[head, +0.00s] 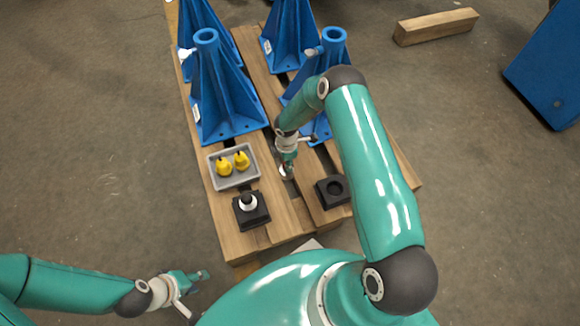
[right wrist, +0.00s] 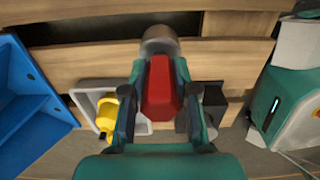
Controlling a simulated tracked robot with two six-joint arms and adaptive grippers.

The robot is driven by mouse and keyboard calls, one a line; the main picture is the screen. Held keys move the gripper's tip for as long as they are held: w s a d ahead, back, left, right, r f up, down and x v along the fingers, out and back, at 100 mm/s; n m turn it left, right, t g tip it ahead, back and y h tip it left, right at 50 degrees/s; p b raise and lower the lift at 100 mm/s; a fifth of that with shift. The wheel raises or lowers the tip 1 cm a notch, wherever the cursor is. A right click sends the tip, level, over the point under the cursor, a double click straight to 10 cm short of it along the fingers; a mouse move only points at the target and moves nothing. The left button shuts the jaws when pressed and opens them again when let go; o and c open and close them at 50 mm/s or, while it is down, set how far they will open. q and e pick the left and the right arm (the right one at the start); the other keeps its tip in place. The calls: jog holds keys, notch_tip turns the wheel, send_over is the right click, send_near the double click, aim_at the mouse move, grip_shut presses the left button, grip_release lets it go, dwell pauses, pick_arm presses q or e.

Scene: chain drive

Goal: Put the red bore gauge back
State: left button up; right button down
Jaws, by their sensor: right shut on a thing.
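My right gripper (head: 287,158) is shut on the red bore gauge (right wrist: 161,90), holding it between its two fingers (right wrist: 160,72). The gauge has a red body and a round grey metal end (right wrist: 158,42). In the head view its metal end shows below the gripper, over the pallet, left of an empty black holder (head: 322,200) with a round recess. A second black holder (head: 262,216) carries a white and black piece (head: 248,202). My left gripper (head: 200,276) is off the pallet at lower left; its finger opening is unclear.
A grey tray (head: 238,184) with two yellow pieces (head: 223,168) lies on the wooden pallet (head: 285,228). Several tall blue stands (head: 222,95) occupy its far part. A wooden beam (head: 436,26) and a blue object (head: 550,70) are on the floor at right.

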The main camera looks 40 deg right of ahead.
aim_at(284, 176)
jog(key=shift+f+b, duration=0.45)
jog(key=shift+f, duration=1.5)
jog(key=c, duration=0.9)
grip_release()
jog(key=shift+f, duration=0.1)
